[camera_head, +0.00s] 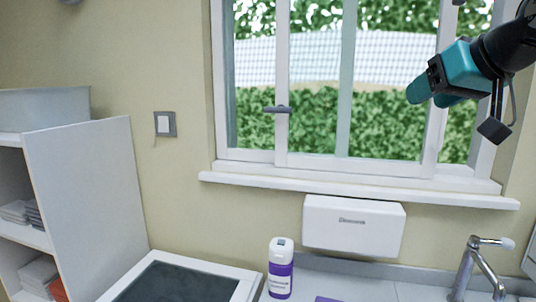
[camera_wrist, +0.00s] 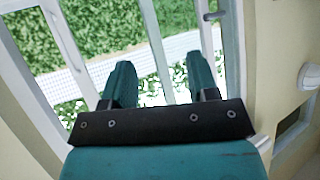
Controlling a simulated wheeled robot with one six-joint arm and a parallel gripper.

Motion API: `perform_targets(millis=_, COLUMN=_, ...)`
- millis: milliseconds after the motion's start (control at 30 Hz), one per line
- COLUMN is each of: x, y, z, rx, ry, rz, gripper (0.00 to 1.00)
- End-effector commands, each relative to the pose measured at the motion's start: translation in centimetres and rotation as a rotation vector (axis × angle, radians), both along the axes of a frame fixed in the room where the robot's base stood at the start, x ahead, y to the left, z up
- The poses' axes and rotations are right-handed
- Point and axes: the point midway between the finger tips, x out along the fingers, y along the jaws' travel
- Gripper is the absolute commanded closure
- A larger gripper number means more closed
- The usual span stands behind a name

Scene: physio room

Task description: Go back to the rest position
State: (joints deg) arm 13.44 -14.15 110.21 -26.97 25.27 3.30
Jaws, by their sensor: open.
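My gripper (camera_head: 428,94), teal with a black bracket, is raised in the upper right of the head view, in front of the window. In the wrist view its two teal fingers (camera_wrist: 161,82) stand apart with a gap between them. Nothing is between the fingers; only the window and the greenery outside show there. The gripper touches nothing that I can see.
A white shelf unit (camera_head: 90,190) stands left, near a dark-topped surface (camera_head: 185,284).

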Motion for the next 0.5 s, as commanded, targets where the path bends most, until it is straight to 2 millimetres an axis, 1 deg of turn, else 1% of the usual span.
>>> perform_targets(millis=33, x=-1.1, y=2.2, z=-3.1, rx=0.001, ry=0.075, rz=0.056, gripper=0.46)
perform_targets(millis=67, x=-1.9, y=3.3, z=-4.8, rx=-0.001, ry=0.118, rz=0.086, gripper=0.46)
perform_targets(millis=100, x=-3.0, y=4.7, z=-6.9, rx=-0.004, ry=0.178, rz=0.127, gripper=0.46)
perform_targets(millis=167, x=-5.0, y=6.7, z=-10.1, rx=-0.013, ry=0.267, rz=0.188, gripper=0.46)
perform_targets(millis=200, x=-6.5, y=7.9, z=-12.2, rx=-0.022, ry=0.326, rz=0.231, gripper=0.46)
perform_targets(millis=267, x=-9.1, y=9.6, z=-15.2, rx=-0.038, ry=0.416, rz=0.294, gripper=0.46)
perform_targets(millis=300, x=-10.8, y=10.5, z=-17.0, rx=-0.051, ry=0.473, rz=0.336, gripper=0.46)
perform_targets(millis=367, x=-13.6, y=11.6, z=-19.6, rx=-0.073, ry=0.555, rz=0.395, gripper=0.46)
perform_targets(millis=400, x=-15.3, y=12.1, z=-21.0, rx=-0.087, ry=0.607, rz=0.432, gripper=0.46)
perform_targets(millis=500, x=-19.1, y=12.9, z=-23.9, rx=-0.122, ry=0.709, rz=0.505, gripper=0.46)
